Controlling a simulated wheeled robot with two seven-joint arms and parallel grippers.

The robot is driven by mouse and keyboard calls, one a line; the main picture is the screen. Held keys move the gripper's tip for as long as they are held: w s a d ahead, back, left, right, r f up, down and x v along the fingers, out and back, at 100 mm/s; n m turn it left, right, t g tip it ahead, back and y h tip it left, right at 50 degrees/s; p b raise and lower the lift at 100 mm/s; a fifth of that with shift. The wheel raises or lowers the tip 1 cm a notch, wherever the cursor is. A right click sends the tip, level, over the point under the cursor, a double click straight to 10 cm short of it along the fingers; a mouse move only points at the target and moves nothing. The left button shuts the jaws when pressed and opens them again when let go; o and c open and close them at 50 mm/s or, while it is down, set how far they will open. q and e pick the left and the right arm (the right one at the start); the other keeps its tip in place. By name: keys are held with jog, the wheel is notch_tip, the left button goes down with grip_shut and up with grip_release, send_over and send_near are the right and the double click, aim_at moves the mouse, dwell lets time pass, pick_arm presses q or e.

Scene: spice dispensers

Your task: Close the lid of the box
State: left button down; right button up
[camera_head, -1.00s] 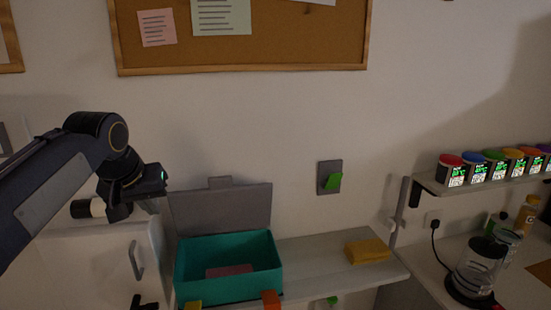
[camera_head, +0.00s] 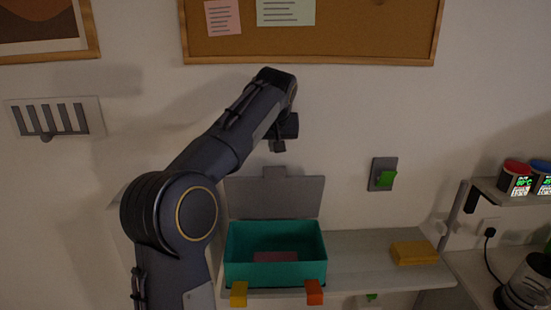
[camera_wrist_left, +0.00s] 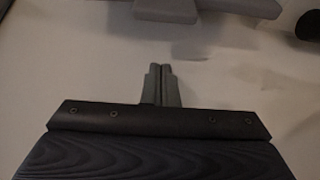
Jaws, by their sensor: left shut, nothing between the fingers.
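A teal box (camera_head: 275,276) stands on the shelf with its grey lid (camera_head: 272,198) standing open and upright at the back. A pinkish flat thing (camera_head: 276,257) lies inside the box. An orange clip (camera_head: 314,292) and a yellow clip (camera_head: 238,294) are at its front. My left gripper (camera_head: 278,146) is above and behind the lid's top edge, near the wall. In the left wrist view my left gripper (camera_wrist_left: 160,72) has its fingers together and empty, with a grey piece, perhaps the lid's tab (camera_wrist_left: 165,10), beyond. My right gripper is not in view.
A yellow block (camera_head: 414,253) lies on the shelf (camera_head: 362,244) right of the box, with bare shelf between. A green switch (camera_head: 386,178) is on the wall. Dispensers (camera_head: 514,178) and a glass jar (camera_head: 528,285) are at the far right.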

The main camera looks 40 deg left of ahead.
aim_at(274, 167)
pick_arm(q)
jog(key=s+f, duration=0.1)
jog(key=d+f, duration=0.1)
jog(key=f, duration=0.1)
jog(key=shift+s+d, duration=0.1)
jog(key=shift+s, duration=0.25)
jog(key=shift+s+d, duration=0.1)
jog(key=shift+f, duration=0.15)
